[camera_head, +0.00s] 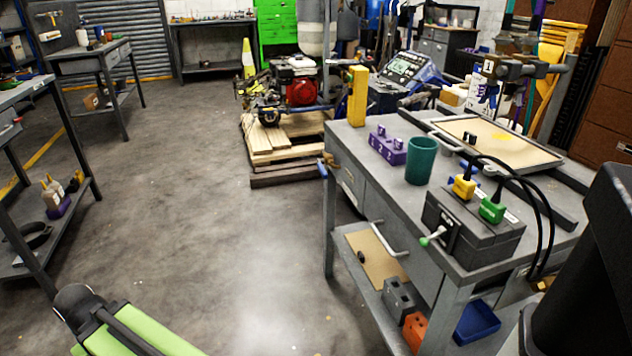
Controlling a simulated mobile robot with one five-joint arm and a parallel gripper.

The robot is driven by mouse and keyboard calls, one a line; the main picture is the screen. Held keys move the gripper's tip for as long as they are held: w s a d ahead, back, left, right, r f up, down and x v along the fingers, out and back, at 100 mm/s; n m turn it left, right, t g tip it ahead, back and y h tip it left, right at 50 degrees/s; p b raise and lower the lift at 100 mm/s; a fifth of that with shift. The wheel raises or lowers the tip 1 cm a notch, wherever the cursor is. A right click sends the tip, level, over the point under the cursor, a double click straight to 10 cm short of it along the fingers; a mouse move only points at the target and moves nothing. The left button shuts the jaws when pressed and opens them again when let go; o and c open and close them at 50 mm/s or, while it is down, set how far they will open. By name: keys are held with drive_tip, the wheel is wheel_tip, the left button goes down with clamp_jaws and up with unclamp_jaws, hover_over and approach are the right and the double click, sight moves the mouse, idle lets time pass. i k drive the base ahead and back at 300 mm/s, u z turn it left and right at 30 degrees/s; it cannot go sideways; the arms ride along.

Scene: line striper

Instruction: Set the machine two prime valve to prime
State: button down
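No part that I can clearly read as the machine two prime valve shows. A red-and-black engine unit (300,84) with a grey cylinder above it stands on a wooden pallet (272,138) in the middle back. A grey box (476,232) on the right workbench carries a yellow plug (464,187), a green plug (492,208) and a small lever with a pale green tip (432,238). Its setting is too small to read. A hanging unit marked 1 (487,66) is at the upper right. My gripper is not in view.
The right workbench (350,150) holds a green cup (421,160), a purple block (386,146) and a tray (500,148). A lime-green bar (140,335) with a dark knob lies at the lower left. Open concrete floor (200,220) spreads between the benches.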

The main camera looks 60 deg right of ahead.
sight(324, 175)
drive_tip(key=z, duration=0.05)
drive_tip(key=i, duration=0.95)
drive_tip(key=u, duration=0.1)
